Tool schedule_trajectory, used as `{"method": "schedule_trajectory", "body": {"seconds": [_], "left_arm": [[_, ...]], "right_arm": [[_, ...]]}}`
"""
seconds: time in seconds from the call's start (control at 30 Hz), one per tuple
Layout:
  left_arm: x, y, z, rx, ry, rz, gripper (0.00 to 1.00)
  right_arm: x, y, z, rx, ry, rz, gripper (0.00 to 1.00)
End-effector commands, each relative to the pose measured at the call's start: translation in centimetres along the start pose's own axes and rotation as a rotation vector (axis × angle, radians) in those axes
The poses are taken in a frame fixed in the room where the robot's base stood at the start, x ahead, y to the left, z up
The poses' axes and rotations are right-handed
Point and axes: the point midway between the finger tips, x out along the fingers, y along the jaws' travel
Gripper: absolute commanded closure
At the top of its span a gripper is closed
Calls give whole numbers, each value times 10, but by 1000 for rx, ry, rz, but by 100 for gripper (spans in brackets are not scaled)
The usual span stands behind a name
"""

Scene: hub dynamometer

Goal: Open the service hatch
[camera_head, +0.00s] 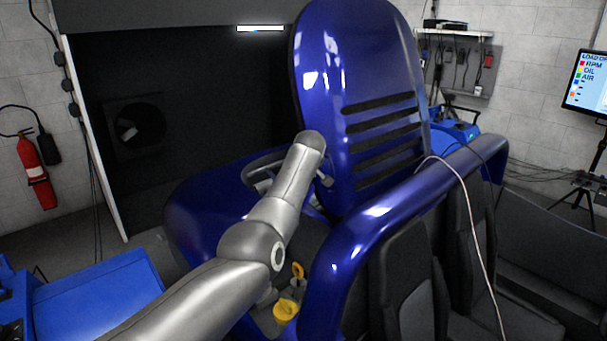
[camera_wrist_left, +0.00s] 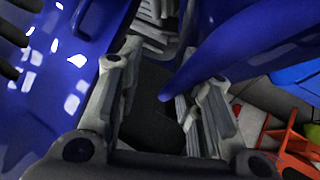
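The service hatch (camera_head: 365,100) is a glossy blue panel with several dark slots. It stands raised and steeply tilted above the blue vehicle body (camera_head: 215,205). My left arm reaches in from the left, and its wrist end is close to the hatch's lower left edge. Most of my left gripper is hidden in the head view. In the left wrist view my left gripper (camera_wrist_left: 160,100) has its fingers apart, with a dark gap between them. Blue bodywork (camera_wrist_left: 240,40) reaches in close to the right finger; contact is unclear. My right gripper is not in view.
A yellow cap (camera_head: 285,309) shows in the opening below my arm. Dark seats (camera_head: 405,280) are at the front right behind a blue roll bar (camera_head: 395,210). A pale cable (camera_head: 470,205) hangs over the bar. A fire extinguisher (camera_head: 36,170) is on the left wall.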

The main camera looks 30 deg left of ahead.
Motion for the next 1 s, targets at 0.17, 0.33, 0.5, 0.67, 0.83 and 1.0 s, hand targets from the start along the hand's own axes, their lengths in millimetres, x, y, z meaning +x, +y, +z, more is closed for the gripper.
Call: {"method": "schedule_trajectory", "body": {"seconds": [0.17,0.33,0.5,0.67,0.83,1.0], "left_arm": [[0,0,0,1,0,0,66],[-3,0,0,1,1,0,66],[-13,1,0,0,3,1,66],[-26,0,1,0,1,2,66],[-45,0,1,0,1,2,66],[-68,0,0,-1,2,3,66]], "right_arm": [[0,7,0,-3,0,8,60],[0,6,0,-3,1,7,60],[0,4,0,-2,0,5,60],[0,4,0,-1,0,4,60],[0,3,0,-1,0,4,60],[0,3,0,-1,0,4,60]]}}
